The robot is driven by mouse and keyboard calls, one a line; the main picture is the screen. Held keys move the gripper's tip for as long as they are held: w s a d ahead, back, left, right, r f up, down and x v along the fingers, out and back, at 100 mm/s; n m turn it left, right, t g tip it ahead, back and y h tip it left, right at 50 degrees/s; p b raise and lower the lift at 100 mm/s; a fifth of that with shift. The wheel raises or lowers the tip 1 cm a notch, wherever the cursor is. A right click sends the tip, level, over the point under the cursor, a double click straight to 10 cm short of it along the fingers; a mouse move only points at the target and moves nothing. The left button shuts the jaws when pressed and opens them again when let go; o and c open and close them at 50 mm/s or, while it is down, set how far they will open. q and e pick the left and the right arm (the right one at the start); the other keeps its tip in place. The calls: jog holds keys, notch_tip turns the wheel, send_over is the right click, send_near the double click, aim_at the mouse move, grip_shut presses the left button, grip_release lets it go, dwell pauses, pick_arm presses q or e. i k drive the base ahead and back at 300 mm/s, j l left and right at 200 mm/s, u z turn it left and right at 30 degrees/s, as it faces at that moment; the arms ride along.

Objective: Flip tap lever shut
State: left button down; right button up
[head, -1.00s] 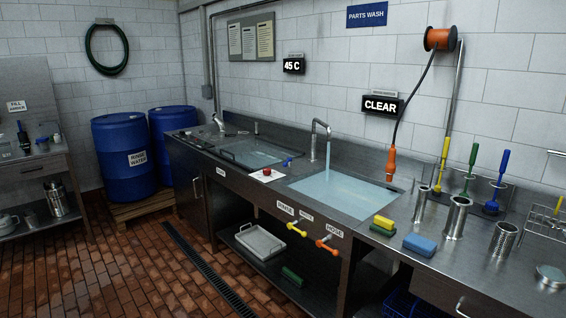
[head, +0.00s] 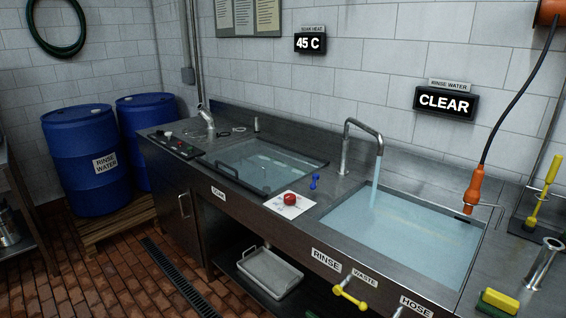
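A curved metal tap (head: 363,140) stands behind the right-hand sink. A stream of water (head: 375,184) runs from its spout into the rinse sink (head: 478,246), which holds clear bluish water. A yellow lever handle (head: 350,298) is on the counter's front face, below the RINSE and WASTE labels. I cannot tell from the view which lever works the tap. Neither of my grippers is in view.
A covered soak sink (head: 262,160) lies to the left. A red knob (head: 291,198) on a white plate sits between the sinks. An orange hose nozzle (head: 473,193) hangs at the rinse sink's right edge. A yellow-green sponge (head: 498,301) lies front right. The sign (head: 445,102) reads CLEAR.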

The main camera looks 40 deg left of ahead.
aim_at(316, 176)
jog(key=i+j, duration=0.1)
jog(key=j, duration=0.3)
jog(key=i+j, duration=0.1)
jog(key=j, duration=0.35)
jog(key=i+j, duration=0.15)
jog(key=j, duration=0.25)
jog(key=i+j, duration=0.1)
jog(key=j, duration=0.35)
jog(key=i+j, duration=0.1)
jog(key=j, duration=0.3)
jog(key=i+j, duration=0.1)
jog(key=j, duration=0.3)
jog(key=i+j, duration=0.15)
jog(key=j, duration=0.3)
